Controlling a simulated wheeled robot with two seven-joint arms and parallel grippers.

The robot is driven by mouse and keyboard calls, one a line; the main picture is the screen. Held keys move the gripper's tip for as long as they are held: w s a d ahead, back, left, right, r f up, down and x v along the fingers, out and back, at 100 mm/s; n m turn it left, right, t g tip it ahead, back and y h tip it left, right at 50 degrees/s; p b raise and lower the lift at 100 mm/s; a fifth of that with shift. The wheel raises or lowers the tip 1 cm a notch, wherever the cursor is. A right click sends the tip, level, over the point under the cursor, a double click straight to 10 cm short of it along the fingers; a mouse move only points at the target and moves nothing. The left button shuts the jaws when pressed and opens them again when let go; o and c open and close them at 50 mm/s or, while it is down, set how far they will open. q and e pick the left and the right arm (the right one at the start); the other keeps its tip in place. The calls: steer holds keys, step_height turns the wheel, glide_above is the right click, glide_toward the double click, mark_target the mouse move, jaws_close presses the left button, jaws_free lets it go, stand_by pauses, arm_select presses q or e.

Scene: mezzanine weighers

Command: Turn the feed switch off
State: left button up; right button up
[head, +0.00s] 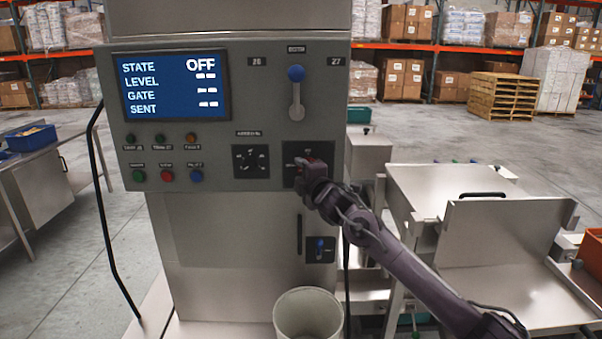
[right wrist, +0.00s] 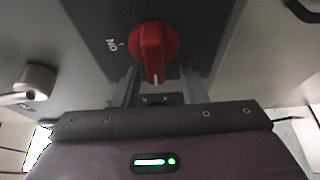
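The feed switch is a red rotary knob (right wrist: 153,52) on a dark square plate (right wrist: 90,25), seen close in the right wrist view. Its white mark points toward my gripper, and an upside-down "ON" label sits at its left. In the head view the plate (head: 291,180) is largely hidden behind my right gripper (head: 305,168). The right wrist view shows that gripper's two fingers (right wrist: 160,85) apart, one on each side of the knob's near end, with no clear grip on it. The panel screen (head: 171,85) reads "STATE OFF". My left gripper is out of view.
A blue-knobbed lever (head: 296,90) stands above the switch, and a black selector plate (head: 251,161) is at its left. Coloured buttons (head: 167,176) lie under the screen. A pale bin (head: 308,316) stands below, and a steel hopper (head: 450,185) is at right.

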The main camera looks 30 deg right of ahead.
steer(key=shift+r, duration=0.1)
steer(key=s+a+b, duration=0.1)
steer(key=s+b, duration=0.2)
steer(key=s, duration=0.4)
steer(key=shift+s, duration=0.35)
steer(key=shift+a, duration=0.1)
